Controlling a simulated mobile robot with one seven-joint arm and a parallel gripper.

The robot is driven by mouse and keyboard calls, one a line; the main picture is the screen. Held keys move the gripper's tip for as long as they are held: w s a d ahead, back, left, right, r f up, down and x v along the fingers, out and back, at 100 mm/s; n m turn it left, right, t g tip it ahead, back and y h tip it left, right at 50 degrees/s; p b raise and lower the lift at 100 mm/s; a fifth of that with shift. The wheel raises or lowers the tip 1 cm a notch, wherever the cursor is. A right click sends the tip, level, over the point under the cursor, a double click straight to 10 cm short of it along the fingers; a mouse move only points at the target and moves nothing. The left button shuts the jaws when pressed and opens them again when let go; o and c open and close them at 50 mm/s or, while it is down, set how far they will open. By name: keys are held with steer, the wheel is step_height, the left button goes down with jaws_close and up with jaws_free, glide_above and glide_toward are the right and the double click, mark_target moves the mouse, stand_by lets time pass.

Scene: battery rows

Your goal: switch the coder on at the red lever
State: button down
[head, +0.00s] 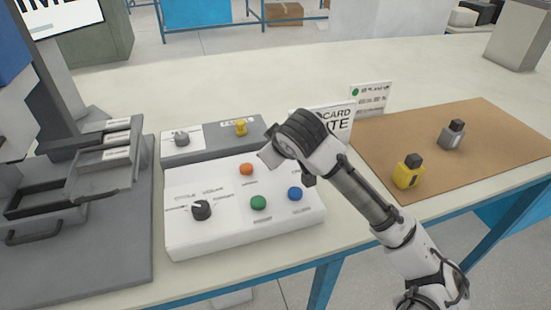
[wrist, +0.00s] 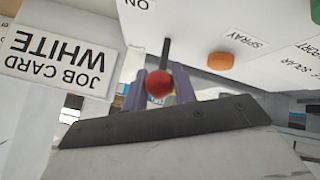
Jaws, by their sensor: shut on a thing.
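The white control box (head: 185,238) stands on the table in the head view, with its buttons on top. In the wrist view the red lever (wrist: 160,84) shows as a red ball on a thin dark stem at the box's side. An "ON" label (wrist: 140,4) is printed on the box near the stem. In the head view my gripper (head: 272,160) is at the box's right rear edge and hides the lever. I cannot tell which way the lever is set.
The box carries an orange button (head: 246,169), a green button (head: 258,203), a blue button (head: 295,194) and a dark dial (head: 201,210). A job card reading WHITE (wrist: 57,62) stands close behind. A brown mat (head: 480,125) holds yellow and grey bottles. A grey machine is at left.

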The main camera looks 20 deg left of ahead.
steer(key=shift+s+d+f+t+y+b, duration=0.25)
steer(key=shift+t+b, duration=0.25)
steer(key=shift+b, duration=0.45)
steer(key=shift+r, duration=0.1)
steer(key=c, duration=1.1)
jaws_free()
steer(key=v, duration=1.4)
steer(key=shift+s+f, duration=0.1)
steer(key=shift+f, duration=0.1)
